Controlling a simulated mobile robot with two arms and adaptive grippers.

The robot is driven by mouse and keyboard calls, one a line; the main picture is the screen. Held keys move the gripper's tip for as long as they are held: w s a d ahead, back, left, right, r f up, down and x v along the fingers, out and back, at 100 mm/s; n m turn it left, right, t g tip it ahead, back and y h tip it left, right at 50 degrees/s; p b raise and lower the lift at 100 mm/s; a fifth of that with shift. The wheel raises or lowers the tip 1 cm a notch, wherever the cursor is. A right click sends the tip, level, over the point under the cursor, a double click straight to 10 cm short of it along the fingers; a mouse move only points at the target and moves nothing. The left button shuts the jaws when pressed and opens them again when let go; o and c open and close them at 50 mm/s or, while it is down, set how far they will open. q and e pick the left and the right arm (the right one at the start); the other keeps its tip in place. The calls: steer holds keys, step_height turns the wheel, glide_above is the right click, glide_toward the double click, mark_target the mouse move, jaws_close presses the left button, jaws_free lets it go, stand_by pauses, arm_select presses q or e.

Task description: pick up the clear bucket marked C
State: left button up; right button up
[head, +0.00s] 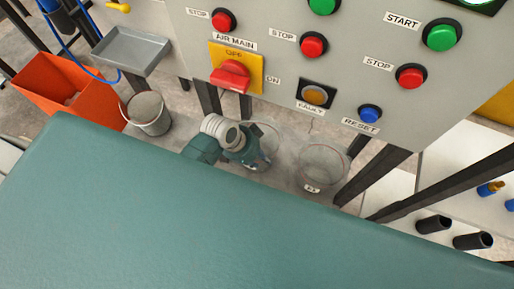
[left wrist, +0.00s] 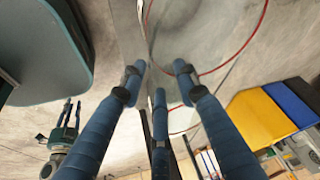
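Two clear buckets stand on the floor under the control panel in the head view. The left clear bucket (head: 268,133) is partly hidden by my left gripper (head: 262,162), and I see no letter on it. The right clear bucket (head: 322,160) carries a small white label too small to read surely. In the left wrist view, the blue fingers of my left gripper (left wrist: 158,78) are spread apart right at a clear bucket (left wrist: 205,35) with red rim lines. I cannot tell whether they touch it. My right gripper (left wrist: 68,112) shows small at the lower left, its fingers apart.
A grey control panel (head: 290,75) with buttons overhangs the buckets. Dark frame legs (head: 375,172) stand just right of them. A grey bucket (head: 148,114), an orange bin (head: 65,100) and a metal tray (head: 130,50) are at the left. White shelves (head: 465,155) are at the right.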

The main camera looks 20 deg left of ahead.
mark_target(262, 162)
arm_select(q)
steer(key=shift+a+f+b+x, duration=0.1)
steer(key=shift+a+x, duration=0.1)
steer(key=shift+x, duration=0.8)
steer(key=shift+a+f+b+x, duration=0.1)
steer(key=shift+a+x, duration=0.15)
steer(key=shift+x, duration=0.75)
steer(key=shift+a+f+b+x, duration=0.1)
steer(key=shift+a+x, duration=0.1)
steer(key=shift+x, duration=0.8)
steer(key=shift+r, duration=0.1)
jaws_close()
